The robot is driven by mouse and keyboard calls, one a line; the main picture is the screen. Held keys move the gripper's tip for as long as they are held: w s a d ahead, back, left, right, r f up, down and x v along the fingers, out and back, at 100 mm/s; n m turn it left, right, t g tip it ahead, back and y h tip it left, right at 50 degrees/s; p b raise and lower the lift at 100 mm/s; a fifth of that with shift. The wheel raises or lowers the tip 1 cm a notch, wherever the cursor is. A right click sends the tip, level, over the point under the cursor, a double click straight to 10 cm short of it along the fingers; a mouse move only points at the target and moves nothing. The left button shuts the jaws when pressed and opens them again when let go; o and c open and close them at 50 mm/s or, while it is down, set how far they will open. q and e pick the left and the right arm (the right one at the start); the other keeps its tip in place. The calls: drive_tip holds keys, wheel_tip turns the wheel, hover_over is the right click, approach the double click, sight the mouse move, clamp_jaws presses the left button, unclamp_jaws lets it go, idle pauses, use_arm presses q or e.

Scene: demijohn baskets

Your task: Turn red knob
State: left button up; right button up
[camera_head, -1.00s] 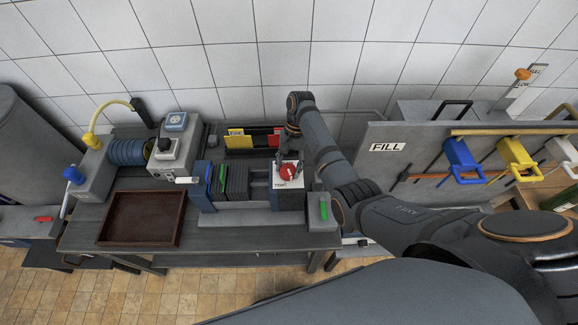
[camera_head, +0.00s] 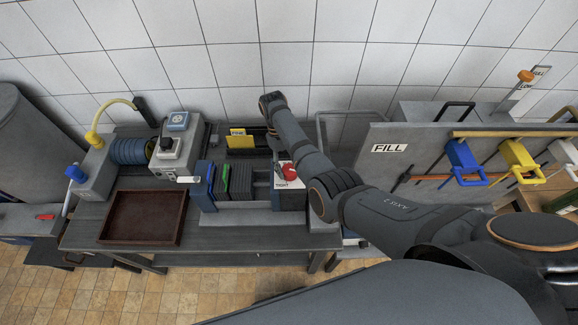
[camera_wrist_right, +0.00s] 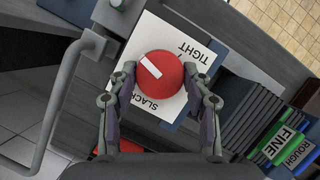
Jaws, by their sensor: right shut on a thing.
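The round red knob (camera_head: 290,172) sits on a white plate (camera_head: 288,184) marked TIGHT at the right end of the bench. In the right wrist view the red knob (camera_wrist_right: 163,82) has a white pointer bar toward its upper left, and the white plate (camera_wrist_right: 152,35) reads TIGHT at the upper right and SLACK below. My right gripper (camera_wrist_right: 160,78) is shut on the knob, one finger on each side. In the head view my right arm hides part of the gripper. My left gripper is not in view.
Dark slabs with blue and green labelled ones (camera_wrist_right: 283,138) stand beside the plate. A grey bent tube (camera_wrist_right: 62,95) runs along the other side. An empty brown tray (camera_head: 142,218) lies on the bench at left. A FILL panel (camera_head: 430,150) stands at right.

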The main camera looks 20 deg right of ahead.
drive_tip(key=n+h, duration=0.1)
drive_tip(key=n, duration=0.1)
drive_tip(key=n+t, duration=0.1)
drive_tip(key=n, duration=0.2)
drive_tip(key=shift+a+r+n+h, duration=0.1)
drive_tip(key=shift+a+n+h, duration=0.05)
drive_tip(key=shift+n+h, duration=0.2)
idle(0.5)
drive_tip(key=o, duration=1.2)
drive_tip(key=shift+c, duration=0.2)
drive_tip(key=shift+h, duration=0.25)
